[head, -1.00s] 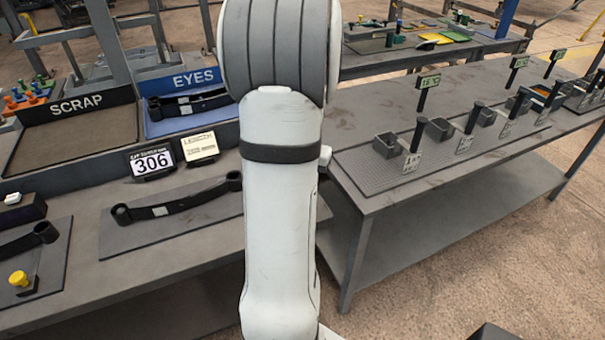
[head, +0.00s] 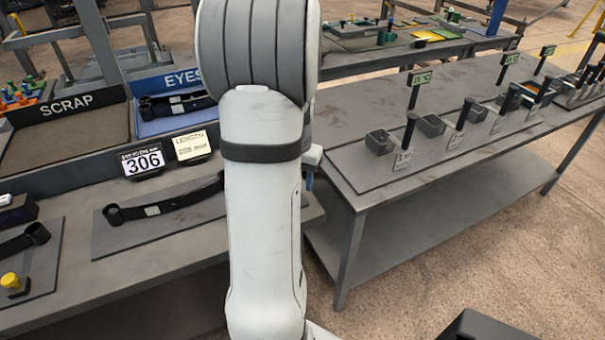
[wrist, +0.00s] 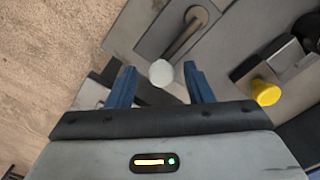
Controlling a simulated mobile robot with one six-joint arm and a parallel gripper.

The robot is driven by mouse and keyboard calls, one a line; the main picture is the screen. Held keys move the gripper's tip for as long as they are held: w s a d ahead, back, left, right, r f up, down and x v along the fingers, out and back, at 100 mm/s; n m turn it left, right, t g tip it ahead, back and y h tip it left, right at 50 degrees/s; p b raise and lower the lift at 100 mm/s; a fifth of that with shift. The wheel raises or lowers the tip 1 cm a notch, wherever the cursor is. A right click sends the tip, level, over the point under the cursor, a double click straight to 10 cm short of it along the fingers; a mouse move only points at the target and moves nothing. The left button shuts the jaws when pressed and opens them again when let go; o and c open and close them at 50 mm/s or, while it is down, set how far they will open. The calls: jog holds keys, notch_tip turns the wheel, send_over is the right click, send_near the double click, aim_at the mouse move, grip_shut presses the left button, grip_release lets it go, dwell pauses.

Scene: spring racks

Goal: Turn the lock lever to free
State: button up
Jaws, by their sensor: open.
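In the wrist view my gripper (wrist: 159,68) is open, its two blue fingers apart. A pale round knob (wrist: 161,74) shows between the fingertips; it looks like the end of a lever, but I cannot tell whether the fingers are level with it or above it. Beside it lies a dark bar with a round eye (wrist: 187,34) on a grey plate. A yellow knob (wrist: 266,93) on a dark block is to the right of the fingers. In the head view this yellow knob (head: 10,281) is at the lower left. My arm hides the pale knob and most of my gripper there.
The left bench holds another eyed bar (head: 165,206) on a plate, a 306 display (head: 143,162), a SCRAP tray (head: 80,104) and an EYES tray (head: 180,80). A right bench (head: 385,95) carries several small bins and posts. Floor is open in front of it.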

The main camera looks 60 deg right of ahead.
jog(key=shift+r, duration=3.9)
